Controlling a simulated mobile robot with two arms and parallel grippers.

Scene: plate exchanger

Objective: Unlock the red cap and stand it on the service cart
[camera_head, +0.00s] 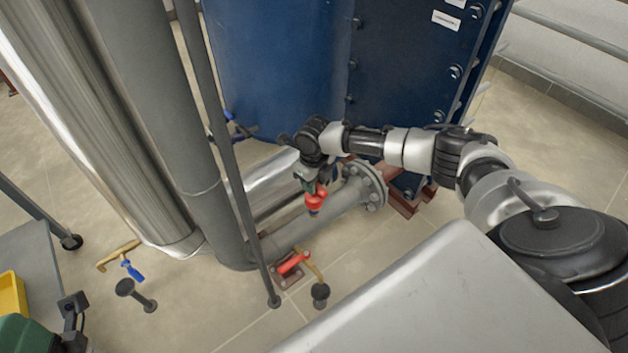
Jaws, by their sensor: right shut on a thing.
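The red cap (317,199) is in the middle of the view, just above the grey flanged pipe. A small blue part shows at its lower end. My right gripper (311,184) points down from above and is shut on the red cap, whose upper part the fingers partly hide. I cannot tell whether the cap still touches a fitting on the pipe. The service cart (32,254) shows only in part at the left edge, with a grey top. My left gripper is not in view.
A yellow bin (12,295) and a green object (27,334) are at the cart. A red-handled valve (292,263) sits low in front of the pipe (318,226). Thick vertical pipes (150,110) stand between cart and cap. A blue plate exchanger (290,70) stands behind.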

